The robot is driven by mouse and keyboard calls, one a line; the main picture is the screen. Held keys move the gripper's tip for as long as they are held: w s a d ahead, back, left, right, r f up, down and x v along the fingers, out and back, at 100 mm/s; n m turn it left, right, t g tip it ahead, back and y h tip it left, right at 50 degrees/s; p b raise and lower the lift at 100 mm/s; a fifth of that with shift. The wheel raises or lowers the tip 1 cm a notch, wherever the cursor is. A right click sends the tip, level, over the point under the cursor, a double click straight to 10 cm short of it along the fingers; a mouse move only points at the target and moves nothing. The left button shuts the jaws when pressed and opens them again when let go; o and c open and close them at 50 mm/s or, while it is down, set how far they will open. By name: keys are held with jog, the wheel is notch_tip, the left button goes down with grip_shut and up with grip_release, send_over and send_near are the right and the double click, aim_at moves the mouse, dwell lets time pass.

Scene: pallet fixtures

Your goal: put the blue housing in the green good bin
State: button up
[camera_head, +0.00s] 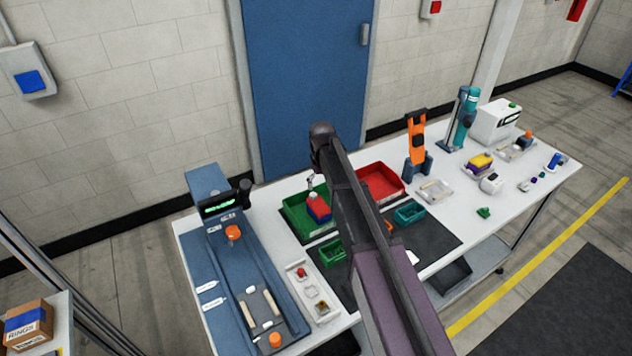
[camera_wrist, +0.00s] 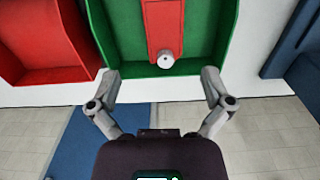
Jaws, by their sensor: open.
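The blue housing (camera_head: 318,214) is inside the green good bin (camera_head: 291,208), with a red part on top of it. In the wrist view the same red top (camera_wrist: 163,22) shows, with a pale round knob at its near end; no blue shows there. The green bin's near wall (camera_wrist: 150,71) lies just ahead of my fingertips. My gripper (camera_wrist: 160,74) is open and empty, its fingers spread apart over the bin's near edge. In the head view my arm hides most of my gripper.
A red bin (camera_head: 381,183) stands next to the green bin; it also shows in the wrist view (camera_wrist: 40,40). A small green tray (camera_head: 332,252) and a teal tray (camera_head: 409,212) sit nearby. A blue fixture (camera_head: 222,263) fills the table's left end. Tools and parts crowd the right end.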

jog(key=s+d+m, duration=0.6)
jog(key=s+d, duration=1.4)
jog(key=s, duration=0.4)
jog(key=shift+d+m, duration=0.2)
jog(key=shift+m, duration=0.1)
jog(key=shift+s, duration=0.1)
jog(key=shift+f+b, duration=1.55)
jog(key=shift+b, duration=0.05)
